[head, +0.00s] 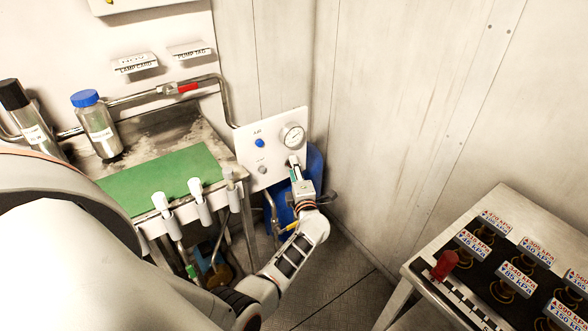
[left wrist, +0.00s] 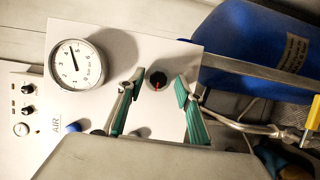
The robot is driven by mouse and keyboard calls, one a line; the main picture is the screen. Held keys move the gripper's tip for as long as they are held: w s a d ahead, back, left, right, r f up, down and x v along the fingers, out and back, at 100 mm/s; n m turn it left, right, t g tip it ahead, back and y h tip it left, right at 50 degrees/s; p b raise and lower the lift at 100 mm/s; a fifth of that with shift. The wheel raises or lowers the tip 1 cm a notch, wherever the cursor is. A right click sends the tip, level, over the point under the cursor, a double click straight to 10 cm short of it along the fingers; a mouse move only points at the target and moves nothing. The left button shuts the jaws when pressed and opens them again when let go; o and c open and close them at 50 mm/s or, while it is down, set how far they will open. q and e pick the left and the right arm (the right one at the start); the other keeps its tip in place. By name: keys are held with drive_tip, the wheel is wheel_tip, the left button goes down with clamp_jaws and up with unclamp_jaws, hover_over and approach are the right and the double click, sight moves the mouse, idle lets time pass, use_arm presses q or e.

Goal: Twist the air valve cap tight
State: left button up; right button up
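The white air panel (head: 279,127) stands against the back wall, with a round pressure gauge (head: 292,136) and a blue knob (head: 260,143) on it. In the left wrist view, a small black round knob (left wrist: 157,79) with a red mark sits on the panel beside the gauge (left wrist: 76,66). I cannot tell for sure which part is the air valve cap. My left gripper (head: 294,169) is in front of the panel, below the gauge. In the left wrist view its green-padded fingers (left wrist: 157,92) are apart, one on each side of the black knob, with nothing visibly gripped. My right gripper does not show.
A blue cylinder (left wrist: 250,42) stands close behind the panel. A bench with a green mat (head: 160,181) and a blue-capped bottle (head: 98,124) is at left. A table with several labelled weights and a red knob (head: 445,265) is at right. Floor (head: 345,285) lies between.

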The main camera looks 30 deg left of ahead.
use_arm(q)
drive_tip(key=shift+d, duration=0.1)
drive_tip(key=v, duration=0.8)
drive_tip(key=shift+s+f, duration=0.15)
drive_tip(key=shift+f, duration=0.05)
idle(0.3)
drive_tip(key=x, duration=0.9)
drive_tip(key=s+d+f+m+t+h, duration=0.25)
drive_tip(key=s+d+m+h, duration=0.45)
drive_tip(key=m, duration=0.4)
drive_tip(key=s+d+f+m+t+h, duration=0.2)
drive_tip(key=s+d+f+m+h, duration=0.2)
drive_tip(key=s+d+m+h, duration=0.4)
drive_tip(key=s+d+f+m+g, duration=0.3)
drive_tip(key=s+m, duration=0.3)
drive_tip(key=s, duration=0.3)
drive_tip(key=s+d+f+m+g, duration=0.3)
drive_tip(key=s+d+m, duration=0.2)
drive_tip(key=s, duration=0.4)
drive_tip(key=shift+s+d+m+b, duration=0.25)
drive_tip(key=shift+d+m+b, duration=0.1)
drive_tip(key=shift+m, duration=0.25)
